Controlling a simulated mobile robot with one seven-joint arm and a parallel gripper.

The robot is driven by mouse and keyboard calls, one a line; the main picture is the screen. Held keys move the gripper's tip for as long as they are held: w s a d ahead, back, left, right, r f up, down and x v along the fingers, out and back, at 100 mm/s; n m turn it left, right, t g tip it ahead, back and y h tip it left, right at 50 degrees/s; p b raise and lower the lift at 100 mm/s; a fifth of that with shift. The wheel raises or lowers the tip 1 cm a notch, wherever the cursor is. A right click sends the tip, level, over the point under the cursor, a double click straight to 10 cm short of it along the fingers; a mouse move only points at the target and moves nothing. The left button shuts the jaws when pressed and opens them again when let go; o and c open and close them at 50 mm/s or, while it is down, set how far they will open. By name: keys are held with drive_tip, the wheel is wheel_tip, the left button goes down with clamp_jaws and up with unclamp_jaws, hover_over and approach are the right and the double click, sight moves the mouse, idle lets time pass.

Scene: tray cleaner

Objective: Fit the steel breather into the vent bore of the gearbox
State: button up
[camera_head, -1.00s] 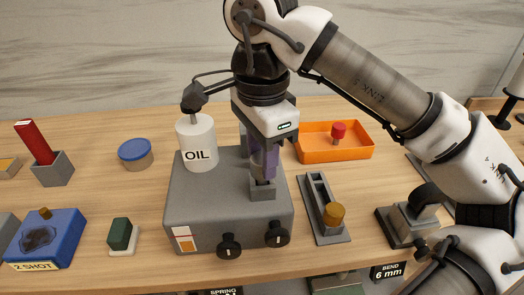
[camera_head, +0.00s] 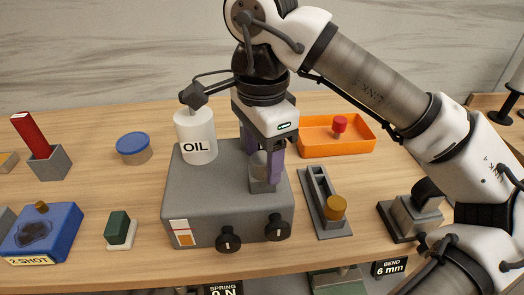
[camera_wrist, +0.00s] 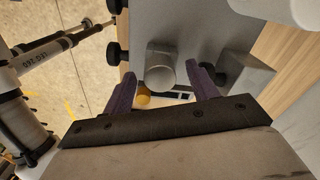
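The gearbox seems to be the grey box (camera_head: 222,210) with two black knobs; its top also shows in the wrist view (camera_wrist: 190,28). A square grey block (camera_head: 263,184) rises from its top. The steel breather, a grey cylinder (camera_head: 259,160), stands roughly upright at this block. In the wrist view the breather (camera_wrist: 160,76) lies between my fingers with gaps on both sides. My gripper (camera_head: 263,165) is open, its purple fingers straddling the breather just above the block. The bore and the breather's lower end are hidden, so how deep it sits cannot be told.
The white OIL bottle (camera_head: 196,138) stands on the box just left of my gripper. A grey slotted fixture with an amber knob (camera_head: 335,208) and an orange tray (camera_head: 362,145) lie to the right. A blue-lidded tin (camera_head: 133,149) stands left, with bare table around it.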

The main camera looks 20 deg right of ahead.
sight(262, 157)
drive_tip(key=shift+r, duration=0.1)
wheel_tip(262, 157, up, 14)
drive_tip(key=p, duration=1.1)
drive_tip(key=shift+f, duration=0.25)
